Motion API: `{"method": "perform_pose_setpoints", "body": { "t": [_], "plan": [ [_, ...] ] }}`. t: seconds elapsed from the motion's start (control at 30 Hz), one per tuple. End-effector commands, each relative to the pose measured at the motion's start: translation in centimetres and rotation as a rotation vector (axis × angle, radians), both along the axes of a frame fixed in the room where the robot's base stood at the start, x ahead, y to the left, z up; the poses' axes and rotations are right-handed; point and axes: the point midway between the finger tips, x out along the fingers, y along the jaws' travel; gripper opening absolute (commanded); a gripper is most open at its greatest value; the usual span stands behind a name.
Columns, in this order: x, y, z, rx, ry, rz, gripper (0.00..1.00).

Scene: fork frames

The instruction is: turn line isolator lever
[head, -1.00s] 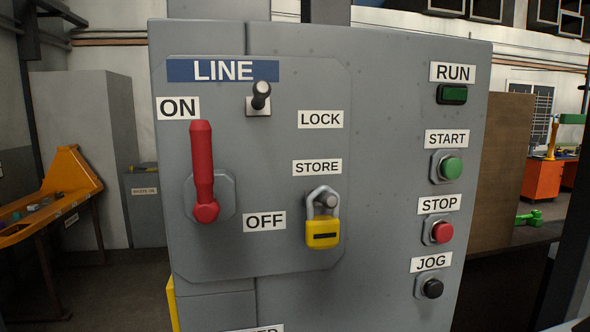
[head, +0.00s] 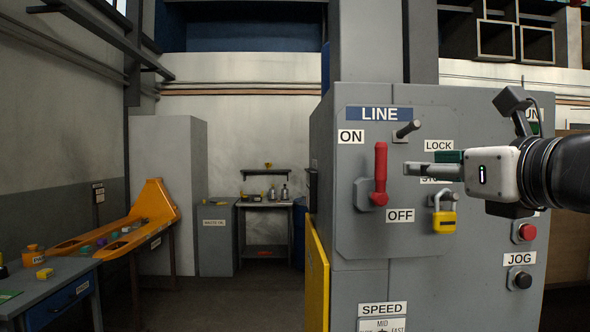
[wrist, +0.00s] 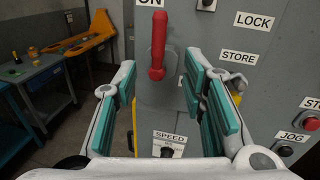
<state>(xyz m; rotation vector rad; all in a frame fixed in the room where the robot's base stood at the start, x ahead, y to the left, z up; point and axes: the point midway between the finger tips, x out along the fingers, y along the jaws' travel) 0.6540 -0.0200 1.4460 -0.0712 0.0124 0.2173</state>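The red line isolator lever (head: 380,170) stands upright on the grey cabinet panel, its handle pointing up toward the ON label (head: 351,137). The OFF label (head: 400,215) is below and to the right of its pivot. My gripper (head: 407,168) is just right of the lever in the head view. In the wrist view my gripper (wrist: 157,90) shows its two teal-padded fingers spread apart with nothing between them. The lever (wrist: 158,45) appears ahead, above the gap between the fingertips. I see no contact.
A yellow padlock (head: 444,221) hangs right of the lever, below my gripper. A dark peg handle (head: 407,129) sticks out above. The stop button (head: 524,232) and jog button (head: 520,279) are at the right. Open floor lies left of the cabinet.

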Motion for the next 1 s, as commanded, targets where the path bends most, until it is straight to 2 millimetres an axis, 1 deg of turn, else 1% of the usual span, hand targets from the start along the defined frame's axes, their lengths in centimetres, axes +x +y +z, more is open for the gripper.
{"method": "perform_pose_setpoints", "body": {
  "t": [0.03,0.1,0.17,0.27,0.7,0.9,1.0],
  "plan": [
    [0.2,-0.4,0.2,0.039,-0.003,-0.013,0.38],
    [0.5,-0.7,0.5,0.071,-0.005,-0.023,0.38],
    [0.9,-0.7,0.5,0.078,-0.005,-0.025,0.38],
    [2.0,-0.4,0.4,0.076,-0.004,-0.023,0.38],
    [10.2,1.2,0.3,0.073,-0.004,-0.022,0.38],
    [12.8,1.8,0.4,0.072,-0.005,-0.023,0.38],
    [13.4,1.9,0.5,0.071,-0.005,-0.022,0.38]
  ]
}}
